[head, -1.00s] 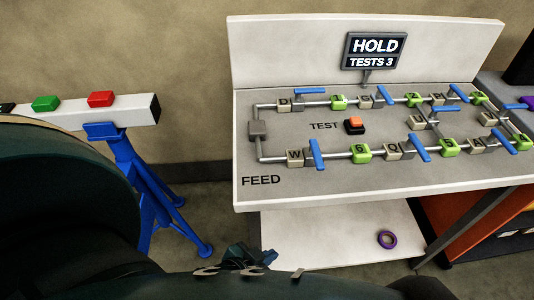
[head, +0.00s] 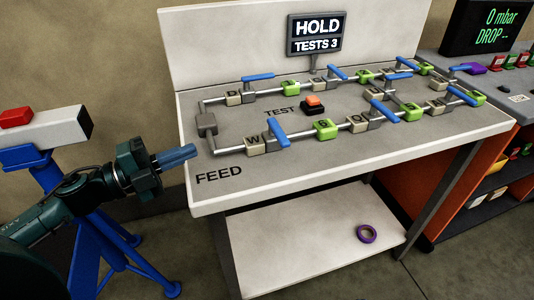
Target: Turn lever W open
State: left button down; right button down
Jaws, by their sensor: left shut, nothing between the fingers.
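Lever W is a blue bar (head: 279,133) beside the beige block marked W (head: 256,145), on the near pipe at the left of the bench panel. It lies crosswise to the pipe. My left gripper (head: 192,151) is shut and empty, at the bench's left edge near the FEED label. Its fingers point right toward the panel, and lever W is apart from it, further right. My right gripper is not in view.
The bench top (head: 230,184) holds the pipe loop with several other blue levers and green blocks. An orange TEST button (head: 314,101) sits mid-panel, below a HOLD, TESTS 3 sign (head: 317,35). A blue trestle (head: 110,245) stands at left. A purple ring (head: 367,234) lies on the lower shelf.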

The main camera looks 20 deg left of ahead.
aim_at(276, 138)
pick_arm(q)
jog(key=m+g, duration=0.1)
jog(key=d+m+g+h, duration=0.1)
jog(key=d+m+g, duration=0.1)
jog(key=shift+s+r+m+h+b, duration=0.25)
jog(key=shift+r+m+h+b, duration=0.05)
jog(key=shift+m+h+b, duration=0.1)
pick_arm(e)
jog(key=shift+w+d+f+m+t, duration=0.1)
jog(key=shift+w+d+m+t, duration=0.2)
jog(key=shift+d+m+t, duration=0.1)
pick_arm(q)
jog(key=shift+w+d, duration=0.25)
jog(key=shift+d, duration=0.2)
jog(key=p+x, duration=0.2)
jog(key=x, duration=1)
jog(key=shift+r+p, duration=0.1)
jog(key=shift+p, duration=0.2)
jog(key=shift+w+d, duration=0.3)
jog(key=shift+d, duration=0.1)
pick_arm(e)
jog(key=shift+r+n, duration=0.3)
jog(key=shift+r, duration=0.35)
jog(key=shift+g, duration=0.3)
